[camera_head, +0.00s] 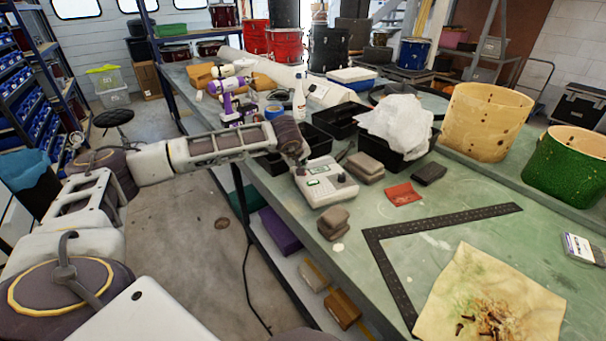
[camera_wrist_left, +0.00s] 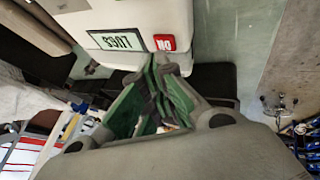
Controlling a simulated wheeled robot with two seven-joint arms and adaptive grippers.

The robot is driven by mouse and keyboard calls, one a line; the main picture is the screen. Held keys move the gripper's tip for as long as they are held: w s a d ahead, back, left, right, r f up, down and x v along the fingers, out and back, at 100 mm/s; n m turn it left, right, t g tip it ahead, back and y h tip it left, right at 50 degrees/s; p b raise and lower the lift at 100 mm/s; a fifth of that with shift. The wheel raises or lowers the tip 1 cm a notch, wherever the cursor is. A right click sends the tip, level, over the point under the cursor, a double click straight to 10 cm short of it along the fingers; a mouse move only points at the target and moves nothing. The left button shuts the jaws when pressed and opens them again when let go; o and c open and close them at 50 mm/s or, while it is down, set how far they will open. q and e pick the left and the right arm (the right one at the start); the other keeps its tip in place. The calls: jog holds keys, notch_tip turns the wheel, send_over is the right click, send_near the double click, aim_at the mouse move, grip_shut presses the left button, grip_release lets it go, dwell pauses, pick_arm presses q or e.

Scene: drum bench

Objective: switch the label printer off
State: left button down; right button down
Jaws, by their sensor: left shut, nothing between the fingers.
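The label printer (camera_head: 327,184) is a pale box with a small green display and dark knobs or buttons on its top. It sits near the front edge of the green bench. In the left wrist view the label printer (camera_wrist_left: 120,15) fills the top, with a lit green display (camera_wrist_left: 117,40) and a red switch (camera_wrist_left: 165,43) beside it, whose lettering appears to read ON upside down. My left gripper (camera_head: 300,164) is at the printer's back left corner. In the wrist view the left gripper (camera_wrist_left: 160,66) is shut and empty, its tips close to the red switch; contact is unclear. My right gripper is out of view.
Black bins, one holding white crumpled plastic (camera_head: 396,124), stand behind the printer. A red sandpaper sheet (camera_head: 403,194) and a black square ruler (camera_head: 440,223) lie farther right.

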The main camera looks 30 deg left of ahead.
pick_arm(q)
jog(key=shift+f, duration=0.2)
dwell(0.3)
jog(key=shift+f+b, duration=0.25)
jog(key=shift+b, duration=0.2)
dwell(0.3)
jog(key=shift+r, duration=0.2)
jog(key=shift+r+p, duration=0.45)
jog(key=shift+r, duration=0.25)
jog(key=shift+r+p, duration=1.65)
jog(key=shift+r, duration=1.35)
